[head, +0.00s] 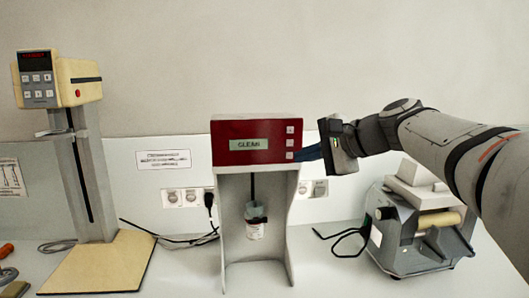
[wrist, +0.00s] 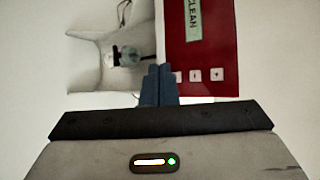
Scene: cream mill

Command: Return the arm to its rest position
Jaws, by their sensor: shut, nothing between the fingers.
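My gripper (head: 300,153) is at the right side of the red control box, near its lower buttons, with the arm reaching in from the right. In the wrist view my gripper (wrist: 158,70) shows two blue fingers shut together with nothing between them. The red-topped machine (head: 235,130) carries a green "CLEAN" label and several white buttons; it also shows turned sideways in the wrist view (wrist: 208,70). I cannot tell whether the fingertips touch the box. A clear jar (head: 254,230) sits under the machine's shaft, inside its white frame.
A cream stand mixer (head: 60,80) with a red display stands at left on a yellow base (head: 100,265). A grey and cream roller mill (head: 420,225) stands at right, below my arm. Power cables and wall sockets (head: 182,197) are behind. Small tools lie at the far left edge.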

